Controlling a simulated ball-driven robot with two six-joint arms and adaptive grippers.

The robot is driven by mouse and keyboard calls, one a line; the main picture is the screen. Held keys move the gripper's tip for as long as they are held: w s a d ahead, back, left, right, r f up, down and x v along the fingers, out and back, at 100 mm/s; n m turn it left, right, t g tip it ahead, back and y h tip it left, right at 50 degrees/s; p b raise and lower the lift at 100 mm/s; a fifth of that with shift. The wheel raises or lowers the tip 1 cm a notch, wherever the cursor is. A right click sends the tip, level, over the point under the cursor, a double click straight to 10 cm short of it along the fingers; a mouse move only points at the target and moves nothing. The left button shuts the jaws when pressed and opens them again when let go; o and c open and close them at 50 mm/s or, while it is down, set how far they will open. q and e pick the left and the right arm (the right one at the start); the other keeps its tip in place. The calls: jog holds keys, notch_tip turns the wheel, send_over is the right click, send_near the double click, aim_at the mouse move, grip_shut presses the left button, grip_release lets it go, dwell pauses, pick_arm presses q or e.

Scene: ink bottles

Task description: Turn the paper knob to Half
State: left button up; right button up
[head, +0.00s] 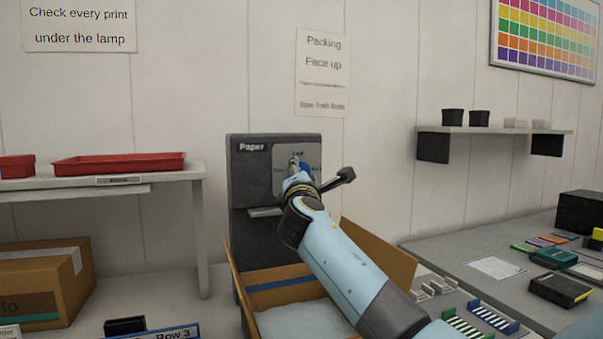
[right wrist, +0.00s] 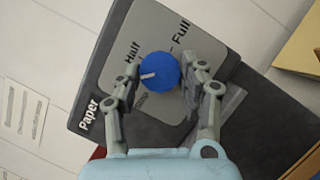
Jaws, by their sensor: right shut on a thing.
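The paper unit, a dark box labelled Paper (head: 240,180), stands against the wall in the head view. Its light grey dial plate (right wrist: 185,30) carries the words Half and Full and a third label partly hidden and too small to read. The round blue knob (right wrist: 160,68) sits on this plate. Its white mark points left in the right wrist view, between Half and the third label, close to Half. My right gripper (right wrist: 160,85) is shut on the knob, a finger on each side. In the head view my right gripper (head: 298,168) largely covers the dial. My left gripper is not in view.
An open cardboard box (head: 290,272) stands below the unit, under my right arm. A shelf table with a red tray (head: 120,164) is at left. A grey bench (head: 440,253) with small boxes is at right, with a wall shelf (head: 495,130) above.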

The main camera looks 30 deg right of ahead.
jog(key=shift+r+m+g+y+p, duration=0.15)
jog(key=shift+m+g+p, duration=0.7)
jog(key=shift+m, duration=1.2)
jog(key=shift+r+m+g+y+p, duration=0.1)
jog(key=shift+m+g+y+p, duration=0.15)
jog(key=shift+m+g+p, duration=1.2)
jog(key=shift+f+m+t+b, duration=0.1)
jog(key=shift+m+t+b, duration=0.25)
jog(key=shift+m+t, duration=0.35)
jog(key=o, duration=1.2)
jog(key=v, duration=1.2)
jog(key=shift+s, duration=0.15)
